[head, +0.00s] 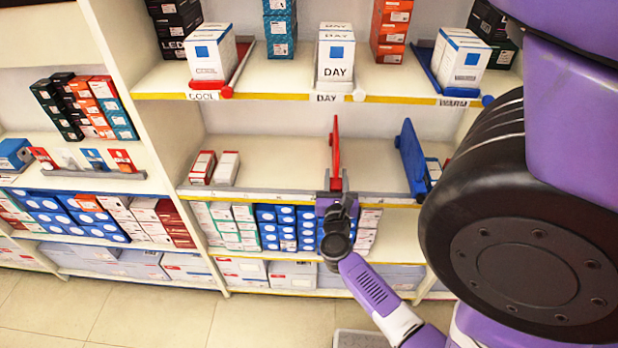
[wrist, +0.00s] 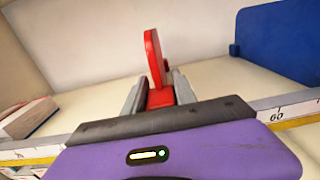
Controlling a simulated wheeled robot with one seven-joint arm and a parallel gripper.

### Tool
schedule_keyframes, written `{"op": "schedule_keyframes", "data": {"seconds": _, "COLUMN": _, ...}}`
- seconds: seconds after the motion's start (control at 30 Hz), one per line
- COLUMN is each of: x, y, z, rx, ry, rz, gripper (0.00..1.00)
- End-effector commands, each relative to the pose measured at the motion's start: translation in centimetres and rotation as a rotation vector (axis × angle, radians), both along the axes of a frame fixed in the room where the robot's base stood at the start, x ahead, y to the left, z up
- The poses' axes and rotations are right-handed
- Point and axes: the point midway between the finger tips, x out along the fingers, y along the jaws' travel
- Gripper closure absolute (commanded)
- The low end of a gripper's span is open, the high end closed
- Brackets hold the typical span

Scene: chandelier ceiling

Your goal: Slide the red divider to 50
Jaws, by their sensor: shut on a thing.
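The red divider (head: 336,155) stands upright on the middle shelf, left of the blue divider (head: 412,157). In the wrist view the red divider (wrist: 154,58) rises between my two fingers, with its red base between them. My gripper (head: 336,187) is at the shelf's front edge and is shut on the red divider; it also shows in the wrist view (wrist: 160,92). The marks directly behind my gripper are hidden, so the divider's exact reading cannot be told.
Two white-and-red boxes (head: 213,168) stand at the left of the same shelf, apart from the red divider. The shelf surface (head: 280,160) between them and the divider is clear. Above is a shelf with COOL, DAY and WARM labels (head: 327,97). Packed boxes (head: 285,225) fill the shelf below.

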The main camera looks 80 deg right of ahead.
Motion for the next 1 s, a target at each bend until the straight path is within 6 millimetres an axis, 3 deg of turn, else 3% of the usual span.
{"op": "schedule_keyframes", "data": {"seconds": 0.1, "x": -2.1, "y": -0.1, "z": -0.2, "rx": 0.001, "ry": 0.002, "rz": -0.003, "gripper": 1.00}}
{"op": "schedule_keyframes", "data": {"seconds": 0.27, "x": -3.4, "y": -0.2, "z": -0.2, "rx": 0.002, "ry": 0.002, "rz": -0.001, "gripper": 1.00}}
{"op": "schedule_keyframes", "data": {"seconds": 0.7, "x": -3.8, "y": -0.3, "z": -0.2, "rx": 0.002, "ry": 0.001, "rz": 0.000, "gripper": 1.00}}
{"op": "schedule_keyframes", "data": {"seconds": 0.73, "x": -3.8, "y": -0.3, "z": -0.2, "rx": 0.002, "ry": 0.001, "rz": 0.000, "gripper": 0.63}}
{"op": "schedule_keyframes", "data": {"seconds": 0.8, "x": -3.8, "y": -0.3, "z": -0.1, "rx": 0.002, "ry": 0.001, "rz": 0.000, "gripper": 0.50}}
{"op": "schedule_keyframes", "data": {"seconds": 0.83, "x": -3.7, "y": -0.3, "z": -0.1, "rx": 0.002, "ry": 0.001, "rz": 0.000, "gripper": 0.45}}
{"op": "schedule_keyframes", "data": {"seconds": 1.0, "x": -3.7, "y": -0.3, "z": -0.1, "rx": 0.001, "ry": 0.000, "rz": 0.000, "gripper": 0.45}}
